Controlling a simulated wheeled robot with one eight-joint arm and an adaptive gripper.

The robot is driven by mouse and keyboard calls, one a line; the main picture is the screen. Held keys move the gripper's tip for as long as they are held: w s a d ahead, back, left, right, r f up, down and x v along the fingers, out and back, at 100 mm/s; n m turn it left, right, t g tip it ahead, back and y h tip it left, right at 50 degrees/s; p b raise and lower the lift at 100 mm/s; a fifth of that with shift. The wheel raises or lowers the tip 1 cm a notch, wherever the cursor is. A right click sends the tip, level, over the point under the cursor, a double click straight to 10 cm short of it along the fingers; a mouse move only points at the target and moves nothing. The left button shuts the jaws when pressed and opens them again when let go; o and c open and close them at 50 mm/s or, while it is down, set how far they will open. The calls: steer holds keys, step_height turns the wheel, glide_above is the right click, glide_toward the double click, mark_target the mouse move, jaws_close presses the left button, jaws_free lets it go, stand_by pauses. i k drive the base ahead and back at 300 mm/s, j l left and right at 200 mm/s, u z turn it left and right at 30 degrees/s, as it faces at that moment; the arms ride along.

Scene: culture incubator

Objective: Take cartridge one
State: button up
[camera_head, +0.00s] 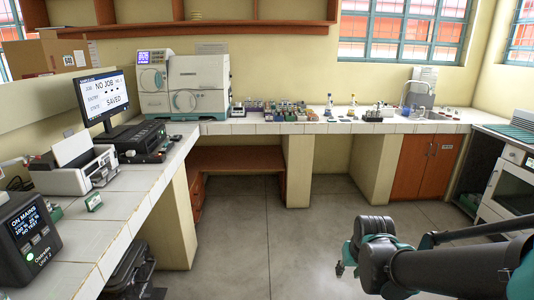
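I cannot pick out cartridge one; no label for it is readable here. Several small racks and coloured items (275,111) stand on the white back counter, too small to tell apart. My gripper (343,265) is low at the right, over the open floor and well away from both counters. It is small, dark and partly hidden by the wrist, so I cannot see whether its fingers are open or shut.
A large white machine (198,85) stands in the back corner. The middle floor (245,235) is clear.

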mark_target(168, 146)
steer(key=i+u, duration=0.2)
steer(key=i, duration=0.6)
steer(key=i+l+u, duration=0.2)
steer(key=i, duration=0.65)
